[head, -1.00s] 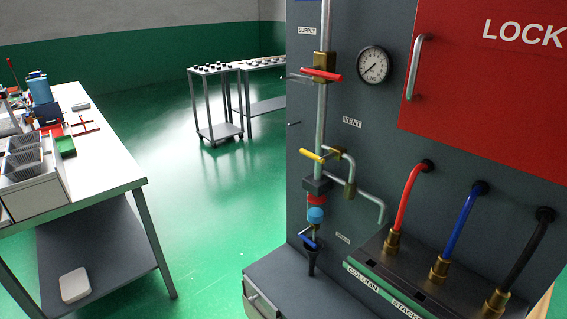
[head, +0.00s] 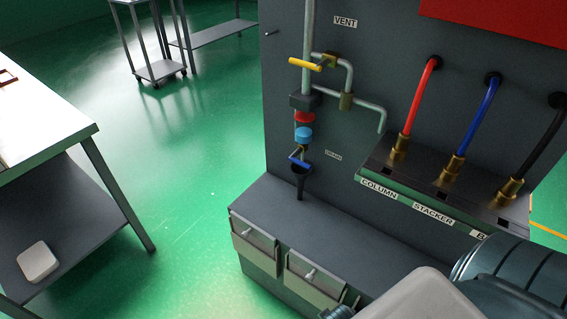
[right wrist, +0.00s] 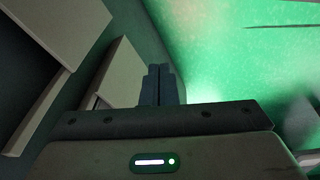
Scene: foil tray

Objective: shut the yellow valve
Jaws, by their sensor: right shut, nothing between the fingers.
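The yellow valve handle (head: 304,65) is in the head view, beside the VENT label (head: 345,22) on the grey panel. A bent side pipe (head: 372,105) runs from there down to the right. My right arm enters at the bottom right of the head view, well below and apart from the valve. In the right wrist view my right gripper (right wrist: 158,72) is shut and empty, near pale drawer fronts (right wrist: 120,75). My left gripper is out of view.
Red (head: 418,95), blue (head: 474,113) and black (head: 532,135) hoses rise from a ledge at right. A bench with drawers (head: 255,243) juts out below. A white table (head: 45,115) stands left; open green floor lies between.

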